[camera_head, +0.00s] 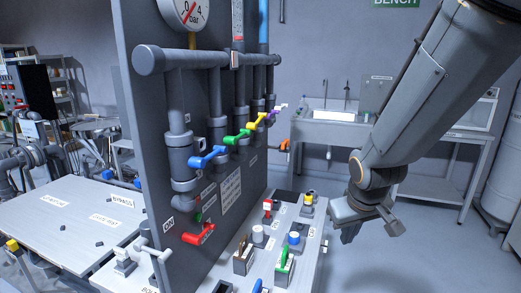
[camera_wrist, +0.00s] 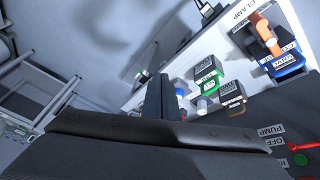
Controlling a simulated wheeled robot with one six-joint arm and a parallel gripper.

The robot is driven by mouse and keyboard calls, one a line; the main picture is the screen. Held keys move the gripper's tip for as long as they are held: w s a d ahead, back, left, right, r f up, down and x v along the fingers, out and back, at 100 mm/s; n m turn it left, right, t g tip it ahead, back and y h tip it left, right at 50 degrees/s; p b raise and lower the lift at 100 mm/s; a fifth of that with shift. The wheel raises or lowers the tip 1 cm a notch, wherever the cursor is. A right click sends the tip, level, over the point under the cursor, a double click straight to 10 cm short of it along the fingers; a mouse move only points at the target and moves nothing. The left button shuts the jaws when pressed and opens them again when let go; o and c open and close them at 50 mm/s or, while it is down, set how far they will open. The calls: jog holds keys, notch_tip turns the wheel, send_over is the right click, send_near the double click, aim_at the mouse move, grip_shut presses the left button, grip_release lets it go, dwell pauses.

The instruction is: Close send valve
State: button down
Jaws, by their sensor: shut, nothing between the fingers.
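Several lever valves sit on the vertical pipes of the grey panel (camera_head: 155,130) in the head view. A red handle (camera_head: 198,235) sits lower on the panel. I cannot read which one is the send valve. My gripper (camera_head: 368,222) is shut and empty, to the right of the panel and apart from the valves, beyond the right edge of the console. In the wrist view its dark fingers (camera_wrist: 160,95) point toward the console.
A sloped console (camera_head: 285,240) with several knobs and labelled switches stands before the panel. The wrist view shows an orange lever (camera_wrist: 263,30) near a CLAMP label and a red lever (camera_wrist: 302,147) near PUMP and OFF labels. A sink bench (camera_head: 325,130) stands behind. Floor at right is clear.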

jog(key=s+a+f+m+g, duration=0.2)
jog(key=s+f+g, duration=0.15)
jog(key=s, duration=0.65)
jog(key=w+a+r+n+t+y+b, duration=0.1)
jog(key=w+a+r+n+y, duration=0.15)
jog(key=w+r, duration=0.85)
jog(key=w+a+r+n+t+y+b, duration=0.1)
jog(key=w+a+r+n, duration=0.45)
jog(key=w, duration=0.95)
jog(key=w+a+r+n+t+y+b, duration=0.1)
jog(key=w+a+r+n, duration=0.15)
jog(key=r, duration=0.55)
jog(key=w+a+r+n+y, duration=0.15)
jog(key=w+r, duration=0.25)
jog(key=r, duration=0.4)
jog(key=w+a+r+n+t+b, duration=0.1)
jog(key=w+a+r+n, duration=0.25)
jog(key=r, duration=0.55)
jog(key=s+d+f+p+x, duration=0.1)
jog(key=p+x, duration=0.3)
jog(key=x, duration=0.8)
jog(key=shift+d+f+m+p, duration=0.3)
jog(key=shift+d+f+m, duration=0.2)
jog(key=shift+f, duration=0.2)
jog(key=shift+w+g, duration=0.15)
jog(key=shift+g, duration=0.2)
